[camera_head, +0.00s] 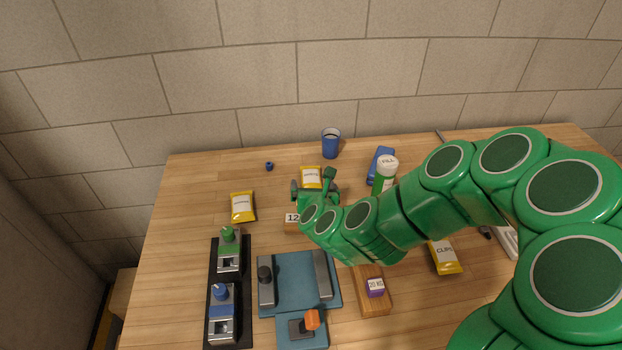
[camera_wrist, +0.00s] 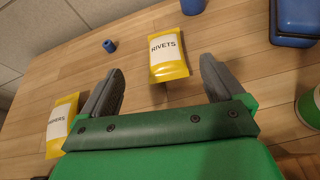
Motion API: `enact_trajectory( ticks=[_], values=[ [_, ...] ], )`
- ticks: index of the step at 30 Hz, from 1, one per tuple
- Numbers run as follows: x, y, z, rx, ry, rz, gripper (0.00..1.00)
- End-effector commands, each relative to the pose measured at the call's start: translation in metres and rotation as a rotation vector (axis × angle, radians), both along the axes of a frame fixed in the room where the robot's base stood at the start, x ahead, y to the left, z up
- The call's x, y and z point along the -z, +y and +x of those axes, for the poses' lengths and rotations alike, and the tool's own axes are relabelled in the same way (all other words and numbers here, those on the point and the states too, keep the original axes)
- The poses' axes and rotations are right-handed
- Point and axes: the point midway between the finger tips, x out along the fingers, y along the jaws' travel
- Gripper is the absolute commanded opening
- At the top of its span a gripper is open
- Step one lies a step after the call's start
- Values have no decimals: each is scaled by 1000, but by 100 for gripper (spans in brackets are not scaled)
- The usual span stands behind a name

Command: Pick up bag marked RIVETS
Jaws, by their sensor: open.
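The bag marked RIVETS (camera_wrist: 168,48) is yellow with a white label and lies flat on the table in the wrist view. In the head view, the same bag (camera_head: 311,173) lies just beyond my gripper, its label too small to read. My gripper (camera_wrist: 161,66) is open and empty. In the wrist view its two grey fingers point toward the bag, one on each side in the picture, with the bag ahead of them. The gripper (camera_head: 315,189) also shows in the head view at the end of my green arm. I see no contact with the bag.
Another yellow bag (camera_head: 242,207) lies to the left, and one (camera_head: 445,257) to the right. A blue cup (camera_head: 331,143) stands behind. A small blue ring (camera_head: 269,166), a blue case (camera_head: 381,162) and a green-and-white bottle (camera_head: 386,165) are nearby. Fixtures fill the front left.

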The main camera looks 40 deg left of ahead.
Motion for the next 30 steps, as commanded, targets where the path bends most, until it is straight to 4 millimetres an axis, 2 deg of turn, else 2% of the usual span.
enact_trajectory(
  ticks=[25,30],
  values=[
    [9,8,15,7,-6,-5,95],
    [16,16,26,10,-9,-4,95]
  ],
)
